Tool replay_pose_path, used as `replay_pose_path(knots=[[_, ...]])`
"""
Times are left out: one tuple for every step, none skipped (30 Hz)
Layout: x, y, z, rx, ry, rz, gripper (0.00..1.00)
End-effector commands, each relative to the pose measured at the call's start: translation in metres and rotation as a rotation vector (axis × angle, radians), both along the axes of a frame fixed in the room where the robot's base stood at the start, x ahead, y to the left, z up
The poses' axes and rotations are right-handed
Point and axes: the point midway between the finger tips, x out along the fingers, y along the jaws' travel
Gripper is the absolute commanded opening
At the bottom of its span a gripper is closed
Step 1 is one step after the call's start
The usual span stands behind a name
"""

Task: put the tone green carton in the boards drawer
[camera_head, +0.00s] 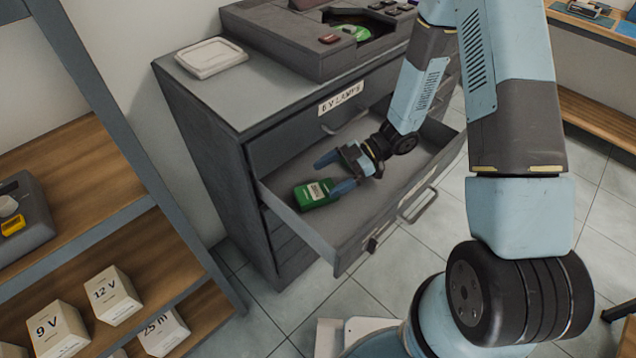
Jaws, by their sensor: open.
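A green carton (314,194) with a pale label lies inside an open grey drawer (343,248), near its left end. My gripper (333,174) is low inside the drawer, open, with its blue fingers apart just right of and behind the carton. One fingertip is very near the carton's right end; I cannot tell whether it touches. The small label on the open drawer's front is too small to read. The closed drawer above it is labelled "6 V LAMPS" (341,98).
A grey cabinet (218,147) holds the drawers, with a white tray (211,58) and a dark machine (318,40) on top. Tiled floor (400,270) is clear before the drawer.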

Motion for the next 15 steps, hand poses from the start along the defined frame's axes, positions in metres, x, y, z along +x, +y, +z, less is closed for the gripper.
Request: replay_pose_path(knots=[[0.006,-0.009,0.004,0.000,-0.002,-0.004,0.99],[0.008,-0.014,0.007,0.000,-0.002,-0.004,0.99],[0.012,-0.021,0.010,-0.001,-0.003,-0.003,0.99],[0.014,-0.025,0.012,0.001,-0.004,-0.003,0.99],[0.017,-0.029,0.015,0.002,-0.004,-0.003,0.99],[0.019,-0.035,0.017,0.001,-0.003,-0.002,0.99],[0.021,-0.039,0.019,0.000,-0.003,-0.003,0.99],[0.023,-0.042,0.020,0.001,-0.003,-0.003,0.99],[0.025,-0.047,0.023,0.001,-0.002,-0.001,0.99],[0.026,-0.049,0.024,0.002,-0.002,-0.001,0.99],[0.028,-0.052,0.025,0.002,-0.002,-0.001,0.99],[0.029,-0.055,0.027,0.002,-0.002,-0.001,0.99],[0.030,-0.057,0.028,0.001,-0.002,-0.001,0.99],[0.031,-0.058,0.028,0.001,-0.002,0.000,0.99],[0.031,-0.060,0.029,0.001,-0.002,0.000,0.99]])
